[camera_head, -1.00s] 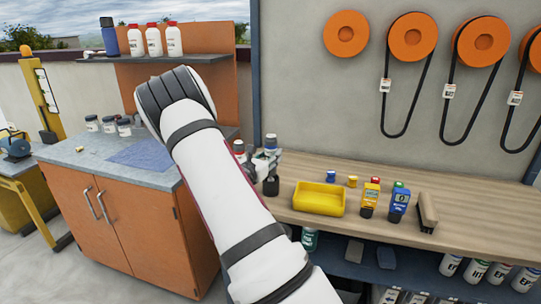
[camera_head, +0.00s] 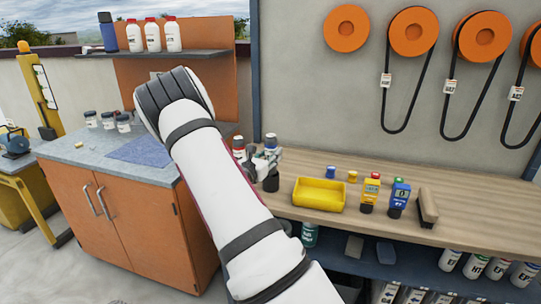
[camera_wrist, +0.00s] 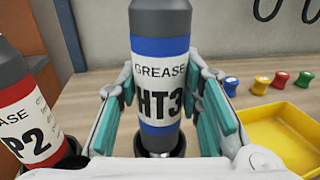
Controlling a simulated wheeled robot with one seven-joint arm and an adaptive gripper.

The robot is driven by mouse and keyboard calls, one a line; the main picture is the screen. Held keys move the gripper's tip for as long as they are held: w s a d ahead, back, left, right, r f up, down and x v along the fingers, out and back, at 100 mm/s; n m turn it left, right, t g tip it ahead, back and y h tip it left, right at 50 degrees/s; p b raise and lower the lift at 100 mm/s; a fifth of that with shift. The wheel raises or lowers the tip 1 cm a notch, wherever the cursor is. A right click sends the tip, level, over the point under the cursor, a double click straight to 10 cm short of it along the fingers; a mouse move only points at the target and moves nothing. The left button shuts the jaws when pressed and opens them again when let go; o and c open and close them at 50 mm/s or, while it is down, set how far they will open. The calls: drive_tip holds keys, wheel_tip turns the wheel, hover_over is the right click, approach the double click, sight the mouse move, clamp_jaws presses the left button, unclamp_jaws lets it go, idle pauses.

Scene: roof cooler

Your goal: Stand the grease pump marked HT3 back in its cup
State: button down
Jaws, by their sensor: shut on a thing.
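The HT3 grease pump (camera_wrist: 160,85) is a grey-topped cylinder with a white label and blue bands. It stands upright between the teal pads of my gripper (camera_wrist: 160,110), which is shut on it. Its lower end meets a black cup (camera_wrist: 176,150) below; I cannot tell how deep it sits. In the head view, the pump's grey top (camera_head: 271,140) shows above my gripper (camera_head: 268,162), and the black cup (camera_head: 271,183) is just beneath it on the bench. My arm hides part of this spot.
A red-labelled pump reading P2 (camera_wrist: 28,115) stands close on the left in a black holder. A yellow tray (camera_head: 318,194) lies to the right, with small coloured-top items (camera_wrist: 256,84) behind it. A wall rises behind the wooden bench (camera_head: 480,205).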

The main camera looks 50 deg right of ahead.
drive_tip(key=shift+f, duration=0.2)
drive_tip(key=shift+f, duration=0.8)
drive_tip(key=shift+f+b, duration=0.1)
drive_tip(key=shift+b, duration=0.2)
drive_tip(key=c, duration=1.1)
unclamp_jaws()
drive_tip(key=shift+o, duration=0.2)
drive_tip(key=shift+f, duration=0.1)
drive_tip(key=s+a, duration=0.2)
drive_tip(key=a, duration=0.9)
drive_tip(key=shift+a, duration=0.4)
drive_tip(key=shift+s, duration=0.1)
